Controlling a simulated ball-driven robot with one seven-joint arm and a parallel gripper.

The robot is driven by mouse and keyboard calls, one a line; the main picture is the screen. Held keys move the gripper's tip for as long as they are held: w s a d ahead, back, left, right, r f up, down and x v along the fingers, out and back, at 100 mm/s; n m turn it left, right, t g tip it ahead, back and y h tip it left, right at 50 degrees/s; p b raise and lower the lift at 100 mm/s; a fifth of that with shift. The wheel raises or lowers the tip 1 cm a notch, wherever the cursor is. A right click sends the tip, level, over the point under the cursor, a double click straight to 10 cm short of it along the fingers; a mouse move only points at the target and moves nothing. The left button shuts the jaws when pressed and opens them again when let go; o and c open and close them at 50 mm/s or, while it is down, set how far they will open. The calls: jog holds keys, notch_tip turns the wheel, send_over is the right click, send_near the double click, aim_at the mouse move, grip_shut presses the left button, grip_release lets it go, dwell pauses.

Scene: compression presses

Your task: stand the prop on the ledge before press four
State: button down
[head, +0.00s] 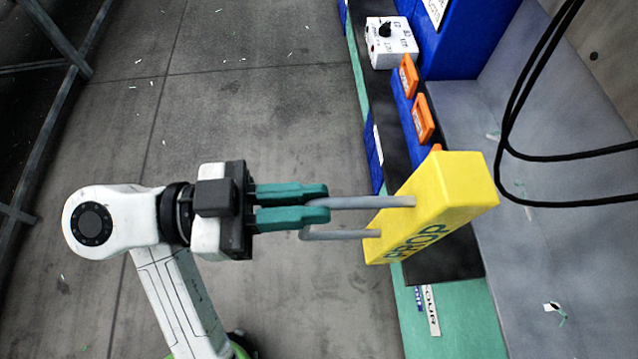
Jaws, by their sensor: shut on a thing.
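The prop (445,192) is a yellow block lettered "PROP" with a grey bar handle on its left side. My gripper (322,203) has teal fingers shut on that handle, left of the block. The prop is tilted in the picture and overlaps the dark ledge (458,262). I cannot tell whether it touches the ledge or hangs above it. A label (430,310) with "OUR" readable lies on the green edge below the ledge; its first part is hidden or cut off.
Orange switches (423,118) on a blue strip stand just above the prop. A white control box (391,42) with a black knob sits beyond them. Black cables (512,110) loop at the right.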

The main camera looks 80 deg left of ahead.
aim_at(401, 214)
jog(key=shift+t+b, duration=0.3)
jog(key=shift+b, duration=0.2)
jog(key=shift+s+f, duration=0.1)
jog(key=shift+s, duration=0.1)
jog(key=shift+s+t+h+b, duration=0.15)
jog(key=shift+t+h+b, duration=0.15)
jog(key=shift+t+b, duration=0.35)
jog(key=shift+w+d+f+b, duration=0.25)
jog(key=shift+w+b, duration=0.55)
jog(key=shift+w, duration=1)
jog(key=shift+w+f+b, duration=0.3)
jog(key=shift+w+b, duration=0.5)
jog(key=shift+w, duration=1.05)
jog(key=shift+w+d+f+b, duration=0.25)
jog(key=shift+w+b, duration=0.55)
jog(key=shift+w, duration=1)
jog(key=shift+w+f+b, duration=0.5)
jog(key=shift+w+b, duration=0.25)
jog(key=shift+w+f+b, duration=0.5)
jog(key=shift+w+b, duration=0.2)
jog(key=shift+b, duration=0.05)
jog(key=shift+f+b, duration=0.35)
jog(key=shift+b, duration=0.15)
jog(key=shift+f, duration=0.1)
jog(key=c, duration=1.1)
grip_release()
jog(key=shift+o, duration=0.2)
